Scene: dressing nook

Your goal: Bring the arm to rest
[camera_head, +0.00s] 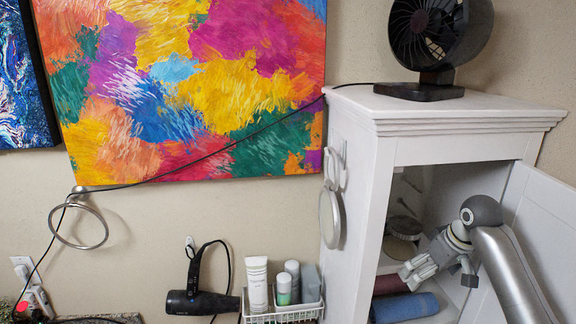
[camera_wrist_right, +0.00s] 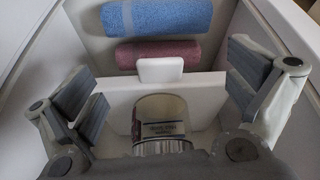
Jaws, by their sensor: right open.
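My right gripper (camera_head: 432,276) reaches into the open white cabinet (camera_head: 362,200) at the right of the head view. Its silver arm comes in from the lower right. In the right wrist view the gripper (camera_wrist_right: 162,85) has its fingers spread wide, with nothing held between them. A clear jar with a printed label (camera_wrist_right: 160,124) is at the lower middle of that view, between the finger bases and apart from the fingers. My left gripper shows in neither view.
A rolled blue towel (camera_head: 405,307) and a dusky pink one (camera_head: 390,284) lie low in the cabinet. Its door (camera_head: 545,235) stands open at right. A black fan (camera_head: 430,45) sits on top. A white basket (camera_head: 285,314) with bottles and a hair dryer (camera_head: 195,298) are at left.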

